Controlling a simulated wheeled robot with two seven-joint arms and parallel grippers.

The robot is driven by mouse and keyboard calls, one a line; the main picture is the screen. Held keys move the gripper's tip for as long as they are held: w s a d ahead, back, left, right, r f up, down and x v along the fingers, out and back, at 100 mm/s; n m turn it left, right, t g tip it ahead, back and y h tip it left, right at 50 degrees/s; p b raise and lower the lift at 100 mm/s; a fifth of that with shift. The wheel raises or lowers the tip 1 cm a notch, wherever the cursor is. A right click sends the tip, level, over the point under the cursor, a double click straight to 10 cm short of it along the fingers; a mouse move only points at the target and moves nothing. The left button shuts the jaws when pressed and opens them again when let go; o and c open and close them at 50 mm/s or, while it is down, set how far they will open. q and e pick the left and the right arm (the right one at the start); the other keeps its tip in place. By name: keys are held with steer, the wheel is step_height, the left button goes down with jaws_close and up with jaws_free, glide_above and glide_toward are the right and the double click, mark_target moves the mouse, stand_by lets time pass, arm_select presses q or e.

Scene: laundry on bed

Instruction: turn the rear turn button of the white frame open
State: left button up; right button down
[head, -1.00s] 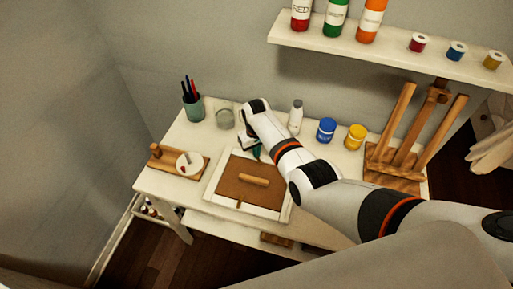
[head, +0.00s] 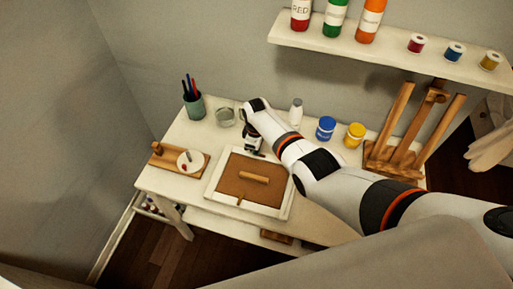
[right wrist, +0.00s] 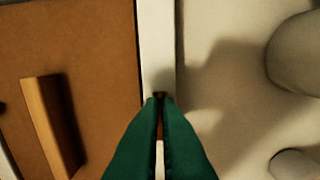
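The white frame (head: 286,206) lies flat on the desk around a brown board with a wooden bar handle (head: 254,178). Its front turn button (head: 239,202) shows as a small dark piece at the near edge. My right gripper (head: 259,154) is over the frame's rear edge and hides the rear turn button in the head view. In the right wrist view, the green fingers (right wrist: 159,98) are nearly together on the white frame bar (right wrist: 157,45). The small brown rear turn button (right wrist: 160,124) shows in the narrow gap between them, lying along the bar. My left gripper is out of view.
Behind the frame stand a glass jar (head: 225,116), a white bottle (head: 296,113), a blue jar (head: 326,129) and a yellow jar (head: 354,135). A pen cup (head: 195,106) and a wooden board (head: 164,158) are left. An easel (head: 408,135) stands right.

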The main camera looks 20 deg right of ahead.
steer(key=shift+n, duration=0.3)
stand_by(0.4)
steer(key=c, duration=1.6)
jaws_free()
steer(key=shift+c, duration=0.2)
step_height(320, 180, up, 4)
steer(key=shift+r+p, duration=0.1)
steer(key=shift+p, duration=0.65)
step_height(320, 180, up, 8)
